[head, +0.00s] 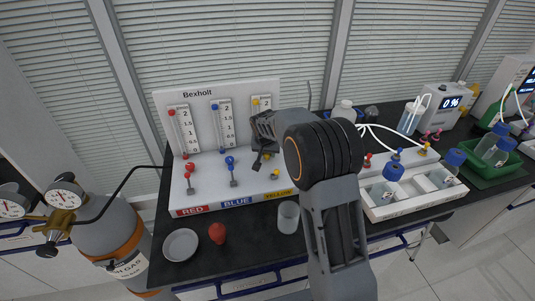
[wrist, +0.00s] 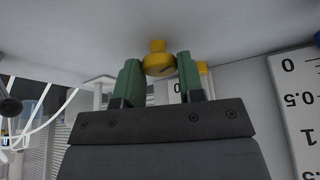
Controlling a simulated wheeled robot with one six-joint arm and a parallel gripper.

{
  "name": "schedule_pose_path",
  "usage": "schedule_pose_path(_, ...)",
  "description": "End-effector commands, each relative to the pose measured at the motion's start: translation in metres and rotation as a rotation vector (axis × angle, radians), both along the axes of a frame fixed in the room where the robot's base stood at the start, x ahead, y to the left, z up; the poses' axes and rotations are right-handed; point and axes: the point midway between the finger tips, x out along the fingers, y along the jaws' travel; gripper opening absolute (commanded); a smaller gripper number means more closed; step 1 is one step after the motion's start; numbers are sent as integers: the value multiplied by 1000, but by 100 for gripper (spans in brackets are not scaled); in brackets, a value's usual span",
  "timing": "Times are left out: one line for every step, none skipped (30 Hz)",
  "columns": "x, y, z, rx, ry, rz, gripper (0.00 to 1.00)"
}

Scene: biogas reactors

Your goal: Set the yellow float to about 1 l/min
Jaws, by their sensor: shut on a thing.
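The yellow flowmeter tube with its scale (head: 262,103) is the rightmost of three on the white Bexholl panel. A small yellow piece (head: 256,102) shows at its top; I cannot tell whether it is the float or a cap. My gripper (head: 264,156) is in front of the lower part of this tube and hides it. In the wrist view my gripper's green fingers (wrist: 159,78) are shut on a yellow knob (wrist: 158,63) with a dark mark on its face. A small yellow part (head: 275,173) shows below the gripper in the head view. The float's reading is not legible.
The red scale (head: 184,130) and blue scale (head: 222,123) stand left of the yellow one. A glass beaker (head: 288,217), a red object (head: 217,233) and a white dish (head: 181,245) are on the black bench in front. A bottle tray (head: 405,211) is at right.

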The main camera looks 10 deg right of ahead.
Motion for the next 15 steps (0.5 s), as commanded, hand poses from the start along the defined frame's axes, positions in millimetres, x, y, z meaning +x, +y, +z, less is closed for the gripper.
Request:
schedule_pose_path(1, 0, -2, -1, -3, -11, 12)
schedule_pose_path(0, 0, -1, -1, -3, -16, 12)
schedule_pose_path(0, 0, -1, 0, -2, -19, 12)
schedule_pose_path(0, 0, 0, 0, -2, -19, 12)
schedule_pose_path(0, 0, 0, 0, -2, -19, 12)
schedule_pose_path(0, 0, 0, -1, -2, -18, 12)
schedule_pose_path(0, 0, 0, -1, -2, -18, 12)
schedule_pose_path(0, 0, 0, -1, -2, -18, 12)
schedule_pose_path(0, 0, 0, -1, -2, -18, 12)
schedule_pose_path(0, 0, 0, -1, -2, -18, 38)
schedule_pose_path(0, 0, 0, -1, -2, -18, 41)
schedule_pose_path(0, 0, 0, -1, -2, -18, 45)
schedule_pose_path(0, 0, 0, -1, -2, -18, 48)
schedule_pose_path(0, 0, 0, -1, -2, -17, 51)
schedule_pose_path(0, 0, 0, -1, -2, -17, 55)
